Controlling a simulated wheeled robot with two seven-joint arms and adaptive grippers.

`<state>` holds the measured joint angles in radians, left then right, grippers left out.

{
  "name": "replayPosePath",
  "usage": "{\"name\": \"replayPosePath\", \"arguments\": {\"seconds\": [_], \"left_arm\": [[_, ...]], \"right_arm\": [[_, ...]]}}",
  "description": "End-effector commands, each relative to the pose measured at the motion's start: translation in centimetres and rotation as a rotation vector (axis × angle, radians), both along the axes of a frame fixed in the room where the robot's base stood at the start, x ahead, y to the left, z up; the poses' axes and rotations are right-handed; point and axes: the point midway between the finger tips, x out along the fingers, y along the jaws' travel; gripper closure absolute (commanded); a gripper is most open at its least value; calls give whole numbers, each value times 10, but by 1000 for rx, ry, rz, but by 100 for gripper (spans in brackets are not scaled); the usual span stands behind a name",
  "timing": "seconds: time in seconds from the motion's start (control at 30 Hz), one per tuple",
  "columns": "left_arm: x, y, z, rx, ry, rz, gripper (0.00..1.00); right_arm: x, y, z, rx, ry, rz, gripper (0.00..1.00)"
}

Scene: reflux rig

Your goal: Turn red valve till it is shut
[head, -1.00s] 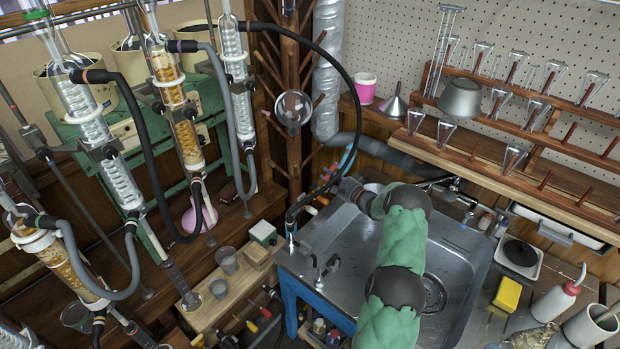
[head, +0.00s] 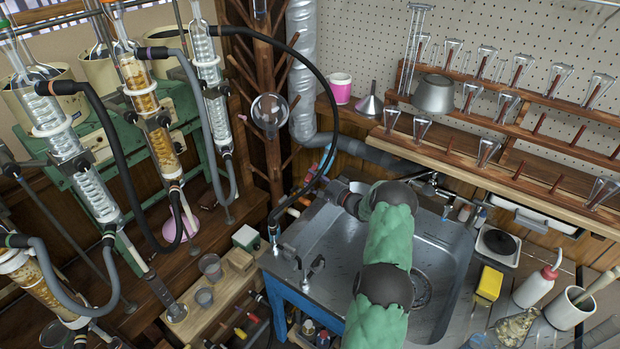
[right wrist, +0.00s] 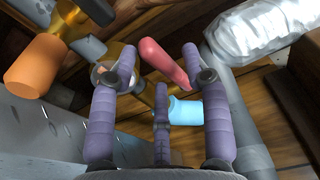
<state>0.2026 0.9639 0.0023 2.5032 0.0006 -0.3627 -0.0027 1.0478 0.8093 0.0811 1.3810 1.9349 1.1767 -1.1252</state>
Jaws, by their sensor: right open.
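The red valve handle (right wrist: 165,63) shows in the right wrist view as a rounded red lever, lying slantwise between and beyond my fingertips. In the head view the red valve (head: 311,170) is small, on the wooden wall behind the sink's left back corner. My right gripper (right wrist: 158,56) is open, with its purple fingers spread on either side of the red handle. I cannot tell whether a finger touches it. In the head view my right gripper (head: 330,188) is just right of and below the valve, partly hidden by its wrist. My left gripper is not in view.
An orange handle (right wrist: 35,66) and a light blue handle (right wrist: 184,110) are close by. A silver duct (right wrist: 265,32) is at upper right. A black hose (head: 345,95) hangs by the valves. The metal sink (head: 335,240) lies under my right arm. Glass condensers stand left.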

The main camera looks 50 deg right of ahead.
Motion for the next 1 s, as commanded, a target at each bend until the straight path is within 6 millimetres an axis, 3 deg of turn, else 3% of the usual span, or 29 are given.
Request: {"name": "replayPosePath", "arguments": {"seconds": [0.2, 0.4, 0.6, 0.9, 0.93, 1.0], "left_arm": [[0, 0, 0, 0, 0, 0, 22], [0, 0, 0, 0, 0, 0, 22], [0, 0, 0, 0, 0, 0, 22], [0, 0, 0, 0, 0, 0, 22], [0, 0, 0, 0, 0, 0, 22], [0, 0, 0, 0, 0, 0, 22]], "right_arm": [[-46, -1, 0, 0, 1, -3, 52], [-79, 0, 0, -1, 2, -3, 52], [-95, 1, 0, -1, 1, 0, 52], [-97, 1, 0, -1, 0, 1, 52], [-97, 1, 0, -1, 0, 1, 55], [-97, 1, 0, -1, 0, 1, 75]]}}
